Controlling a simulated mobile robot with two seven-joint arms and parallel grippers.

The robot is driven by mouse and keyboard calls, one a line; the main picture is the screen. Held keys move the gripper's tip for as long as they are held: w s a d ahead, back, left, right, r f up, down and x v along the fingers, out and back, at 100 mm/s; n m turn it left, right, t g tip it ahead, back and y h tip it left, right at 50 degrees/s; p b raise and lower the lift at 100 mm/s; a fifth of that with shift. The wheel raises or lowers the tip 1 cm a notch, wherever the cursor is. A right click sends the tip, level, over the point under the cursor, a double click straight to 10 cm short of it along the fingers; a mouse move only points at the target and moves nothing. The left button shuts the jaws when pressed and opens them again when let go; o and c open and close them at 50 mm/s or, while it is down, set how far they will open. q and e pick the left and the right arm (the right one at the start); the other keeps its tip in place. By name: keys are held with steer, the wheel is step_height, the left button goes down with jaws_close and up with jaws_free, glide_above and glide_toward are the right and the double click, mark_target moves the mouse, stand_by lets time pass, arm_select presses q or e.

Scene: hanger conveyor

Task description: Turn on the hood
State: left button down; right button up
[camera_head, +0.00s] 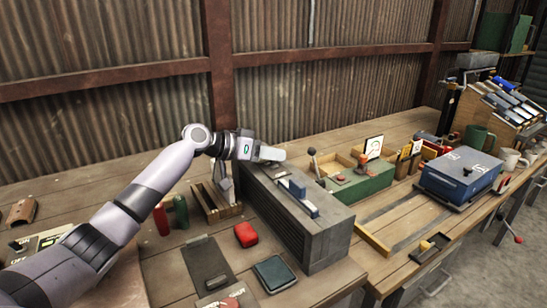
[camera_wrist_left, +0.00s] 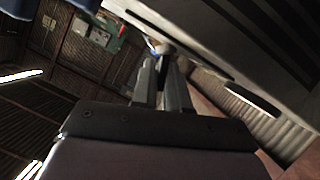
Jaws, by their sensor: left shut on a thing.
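The hood appears to be the grey box (camera_head: 320,226) with a slatted front and blue-grey pieces on top, in the middle of the workbench; I cannot be certain of this. My left gripper (camera_head: 224,187) points down beside the box's left side, near its back corner. In the left wrist view its two fingers (camera_wrist_left: 166,62) are closed on a small rounded grey knob (camera_wrist_left: 166,46) next to a pale slotted panel (camera_wrist_left: 215,40). The knob is hidden in the head view. My right gripper is not in view.
A wooden tray (camera_head: 222,212) stands just below my left gripper. A green box (camera_head: 360,184) and a blue case (camera_head: 462,174) are to the right. A corrugated wall is behind.

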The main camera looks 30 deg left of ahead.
arm_select(q)
steer(key=shift+w+a+f+n, duration=0.1)
steer(key=shift+a+n, duration=0.05)
steer(key=shift+n, duration=0.25)
steer(key=shift+h, duration=0.3)
steer(key=c, duration=1.2)
jaws_free()
steer(key=shift+a, duration=0.1)
steer(key=shift+b+v, duration=0.95)
steer(key=shift+v, duration=2.6)
